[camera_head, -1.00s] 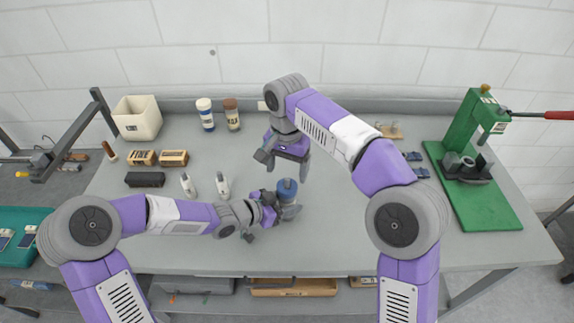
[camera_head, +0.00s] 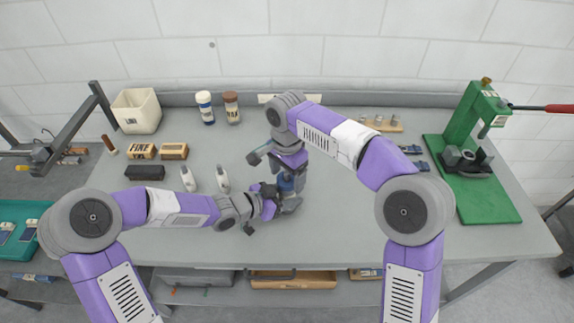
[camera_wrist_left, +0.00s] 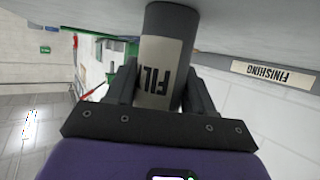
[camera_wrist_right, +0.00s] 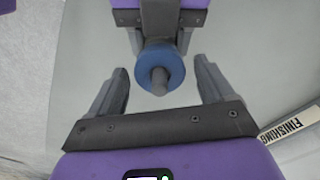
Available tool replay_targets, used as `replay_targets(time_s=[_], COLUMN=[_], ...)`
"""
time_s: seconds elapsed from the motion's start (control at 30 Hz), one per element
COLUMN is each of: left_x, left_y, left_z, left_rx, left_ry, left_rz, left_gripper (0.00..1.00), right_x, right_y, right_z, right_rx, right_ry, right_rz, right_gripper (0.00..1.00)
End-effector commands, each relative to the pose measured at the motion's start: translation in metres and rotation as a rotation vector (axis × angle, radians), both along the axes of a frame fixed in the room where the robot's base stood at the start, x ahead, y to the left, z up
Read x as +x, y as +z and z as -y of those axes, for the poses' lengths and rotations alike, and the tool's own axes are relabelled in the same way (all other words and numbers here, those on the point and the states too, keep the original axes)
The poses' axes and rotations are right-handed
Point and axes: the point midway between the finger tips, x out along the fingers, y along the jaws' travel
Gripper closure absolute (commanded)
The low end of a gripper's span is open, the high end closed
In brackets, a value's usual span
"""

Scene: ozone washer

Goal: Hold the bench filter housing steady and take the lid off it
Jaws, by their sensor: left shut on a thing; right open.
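The filter housing is a grey cylinder with a pale label reading "FIL", seen in the left wrist view (camera_wrist_left: 163,60). My left gripper (camera_wrist_left: 162,85) is shut on its body, one finger on each side. Its blue round lid with a grey knob shows in the right wrist view (camera_wrist_right: 160,66), and a little of the lid shows in the head view (camera_head: 286,183). My right gripper (camera_wrist_right: 160,88) is open, pointing down above the lid, with a finger to each side and clear space between. In the head view the right gripper (camera_head: 275,163) partly hides the housing.
Two white bottles (camera_head: 190,178) stand left of the housing. A cream bin (camera_head: 136,111) and two jars (camera_head: 218,106) stand at the back. A green press (camera_head: 470,150) stands right. The bench's front right is clear.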

Motion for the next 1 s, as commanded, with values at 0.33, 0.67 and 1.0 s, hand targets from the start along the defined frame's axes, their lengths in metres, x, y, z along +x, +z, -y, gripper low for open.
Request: replay_targets(time_s=[0.33, 0.67, 1.0], left_x=[0.0003, 0.0003, 0.0001], left_y=[0.0007, 0.0007, 0.0007], left_z=[0.0002, 0.0002, 0.0003], left_rx=[-0.001, -0.001, -0.001], left_ry=[0.0, 0.0, 0.0], left_rz=[0.002, 0.002, 0.002], left_gripper=[1.0, 1.0, 1.0], right_x=[-0.0001, -0.0001, -0.0001], right_y=[-0.0042, -0.0039, -0.0034], right_z=[-0.0001, -0.0001, -0.0001], right_rx=[0.0, 0.0, 0.001], right_ry=[0.001, 0.001, 0.244], right_rz=[0.0, 0.0, 0.001], right_gripper=[0.2, 0.71, 0.78])
